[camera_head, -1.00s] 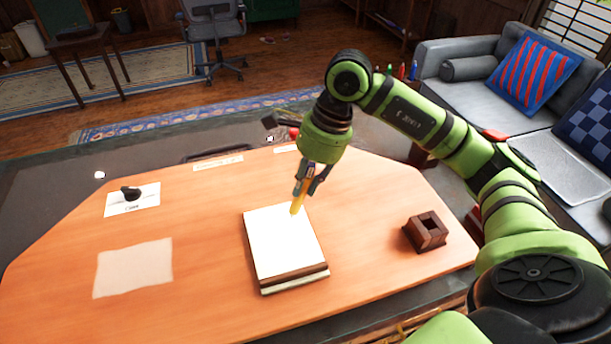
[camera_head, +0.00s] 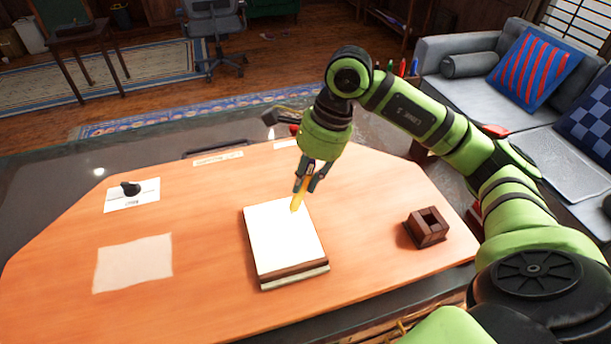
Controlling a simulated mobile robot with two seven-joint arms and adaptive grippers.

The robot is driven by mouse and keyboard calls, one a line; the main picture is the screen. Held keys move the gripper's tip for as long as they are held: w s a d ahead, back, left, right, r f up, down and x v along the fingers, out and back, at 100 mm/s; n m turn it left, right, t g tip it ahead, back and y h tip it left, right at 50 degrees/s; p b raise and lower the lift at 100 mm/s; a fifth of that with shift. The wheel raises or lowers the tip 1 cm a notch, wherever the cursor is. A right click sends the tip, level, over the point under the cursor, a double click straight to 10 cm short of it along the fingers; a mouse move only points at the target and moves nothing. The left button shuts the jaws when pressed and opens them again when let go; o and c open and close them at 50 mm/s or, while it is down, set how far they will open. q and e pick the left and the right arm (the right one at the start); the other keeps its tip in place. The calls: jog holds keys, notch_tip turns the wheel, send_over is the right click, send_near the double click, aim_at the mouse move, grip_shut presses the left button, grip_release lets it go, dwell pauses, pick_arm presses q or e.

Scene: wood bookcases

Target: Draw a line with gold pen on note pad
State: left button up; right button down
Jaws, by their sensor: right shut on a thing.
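The note pad (camera_head: 282,242) is a thick white pad with a brown lower edge, lying near the middle of the orange wooden table. My right gripper (camera_head: 304,190) is shut on the gold pen (camera_head: 297,201). The pen points down, slightly tilted, with its tip at the pad's upper right area. I cannot tell whether the tip touches the paper. No drawn line is visible on the page. My left gripper is not in view.
A dark wooden pen holder (camera_head: 426,228) stands empty-looking to the right of the pad. A loose paper sheet (camera_head: 133,263) lies at left. A card (camera_head: 118,201) with a small black object (camera_head: 130,188) lies behind it. The table (camera_head: 200,300) is otherwise mostly clear.

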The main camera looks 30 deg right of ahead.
jog(key=shift+f+b, duration=0.4)
jog(key=shift+f, duration=0.1)
dwell(0.4)
jog(key=shift+a, duration=0.1)
jog(key=shift+w+a, duration=0.2)
jog(key=shift+a, duration=0.45)
jog(key=shift+a, duration=0.1)
jog(key=shift+w+a, duration=0.15)
jog(key=shift+a, duration=0.4)
jog(key=shift+a, duration=0.2)
jog(key=shift+w+a, duration=0.2)
jog(key=shift+a, duration=0.3)
jog(key=shift+a, duration=0.15)
